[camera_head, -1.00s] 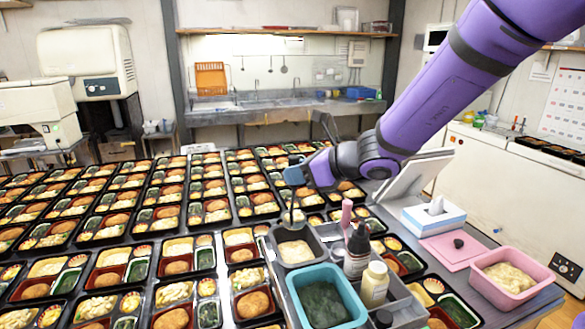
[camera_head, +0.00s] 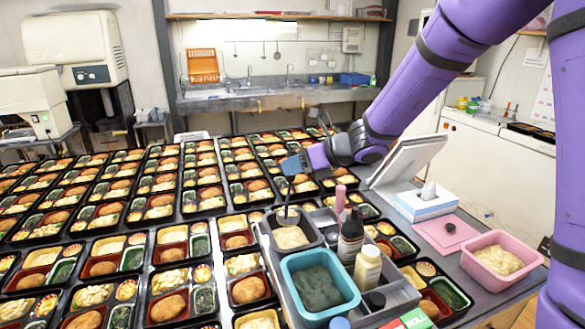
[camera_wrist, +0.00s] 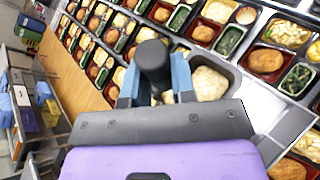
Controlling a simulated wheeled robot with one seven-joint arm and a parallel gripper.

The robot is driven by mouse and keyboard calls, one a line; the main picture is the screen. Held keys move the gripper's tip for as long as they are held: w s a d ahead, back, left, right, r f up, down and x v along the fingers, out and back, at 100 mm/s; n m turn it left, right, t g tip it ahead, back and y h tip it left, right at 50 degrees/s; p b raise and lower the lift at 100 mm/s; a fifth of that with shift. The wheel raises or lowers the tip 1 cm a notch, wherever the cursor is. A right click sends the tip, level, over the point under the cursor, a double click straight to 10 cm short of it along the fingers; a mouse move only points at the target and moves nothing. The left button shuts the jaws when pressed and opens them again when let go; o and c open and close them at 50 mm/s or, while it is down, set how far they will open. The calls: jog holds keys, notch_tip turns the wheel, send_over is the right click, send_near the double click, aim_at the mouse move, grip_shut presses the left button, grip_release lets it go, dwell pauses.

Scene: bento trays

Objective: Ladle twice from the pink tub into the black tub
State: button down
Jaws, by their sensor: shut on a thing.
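My gripper (camera_head: 295,165) is above the dark grey-black tub (camera_head: 304,247), shut on the black handle of the ladle (camera_head: 287,200). In the wrist view the ladle's handle (camera_wrist: 152,60) stands between the two blue fingers of my gripper (camera_wrist: 153,82). The ladle hangs roughly upright, its lower end at the back of the black tub; I cannot tell whether its bowl is inside or just above. Pale chunky food lies in the black tub, which also shows in the wrist view (camera_wrist: 232,78). The pink tub (camera_head: 492,281), with similar pale food, stands at the far right.
A teal tub (camera_head: 338,310) of dark green food stands in front of the black tub. Bottles (camera_head: 351,240) stand just right of it. A tissue box (camera_head: 425,203) and pink board (camera_head: 462,230) lie toward the pink tub. Filled bento trays (camera_head: 165,240) crowd the left.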

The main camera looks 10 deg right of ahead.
jog(key=shift+w+d+f+m+g+y, duration=0.5)
jog(key=shift+w+f+m+g, duration=0.5)
jog(key=shift+w+f, duration=0.45)
jog(key=shift+w+d+f+m+g+y, duration=0.45)
jog(key=shift+w+f+m+g, duration=0.35)
jog(key=shift+w+f+m, duration=0.6)
jog(key=shift+w+d+f+m+g+y, duration=0.35)
jog(key=shift+w+d+f+m+g, duration=0.35)
jog(key=shift+w+f, duration=0.8)
jog(key=shift+w+a+r, duration=0.15)
jog(key=shift+r, duration=0.05)
jog(key=shift+r, duration=0.1)
notch_tip(320, 180, up, 6)
jog(key=shift+f, duration=0.1)
